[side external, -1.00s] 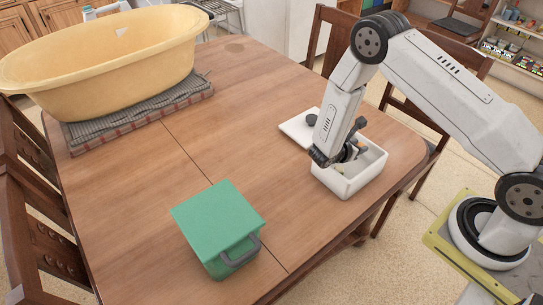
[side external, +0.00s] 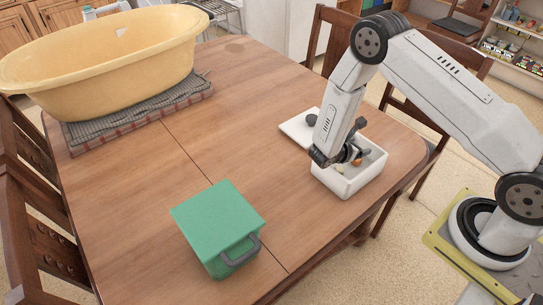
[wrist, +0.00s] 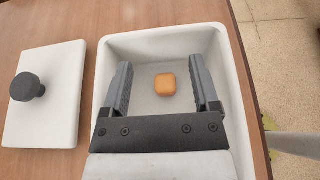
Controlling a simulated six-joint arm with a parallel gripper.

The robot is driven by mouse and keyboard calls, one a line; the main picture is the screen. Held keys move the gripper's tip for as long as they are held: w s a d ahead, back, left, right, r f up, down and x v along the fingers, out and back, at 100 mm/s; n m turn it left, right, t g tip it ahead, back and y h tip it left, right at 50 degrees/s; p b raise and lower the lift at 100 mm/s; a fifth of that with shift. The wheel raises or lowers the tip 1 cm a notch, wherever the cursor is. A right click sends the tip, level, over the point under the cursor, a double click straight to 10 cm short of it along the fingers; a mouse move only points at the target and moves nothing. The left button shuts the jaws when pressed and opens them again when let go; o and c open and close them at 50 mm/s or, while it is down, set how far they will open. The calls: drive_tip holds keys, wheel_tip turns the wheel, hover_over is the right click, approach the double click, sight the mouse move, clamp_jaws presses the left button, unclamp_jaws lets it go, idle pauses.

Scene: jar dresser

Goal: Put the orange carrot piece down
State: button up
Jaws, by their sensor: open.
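The orange carrot piece (wrist: 165,84) is a small rounded block inside the white container (wrist: 235,75). In the wrist view it is between the two spread fingers of my gripper (wrist: 164,68), with a gap on each side. In the side view, my gripper (side external: 351,156) points down into the white container (side external: 349,187), and the orange piece (side external: 357,161) shows beside a dark finger. The fingers are open and touch nothing that I can see. Whether the piece rests flat on the container floor is hard to tell.
A white lid (wrist: 48,98) with a dark knob (wrist: 27,87) lies left of the container. A green box (side external: 216,217) with a grey handle stands near the table front. A yellow tub (side external: 100,65) sits on folded cloth at the back left. The middle of the wooden table (side external: 215,135) is clear.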

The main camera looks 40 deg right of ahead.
drive_tip(key=shift+r, duration=0.3)
drive_tip(key=v, duration=1.2)
drive_tip(key=shift+a, duration=0.1)
drive_tip(key=shift+s+r+m+g+y, duration=0.4)
drive_tip(key=shift+s+r+m, duration=0.1)
drive_tip(key=shift+s+m, duration=0.1)
drive_tip(key=s+a+r+m+t+y, duration=0.3)
drive_tip(key=s+r+m+y, duration=0.5)
drive_tip(key=m, duration=0.8)
wheel_tip(320, 180, up, 4)
drive_tip(key=a+y, duration=0.1)
drive_tip(key=y, duration=0.3)
drive_tip(key=shift+s+m+t+y, duration=0.25)
drive_tip(key=shift+m+t+y, duration=0.05)
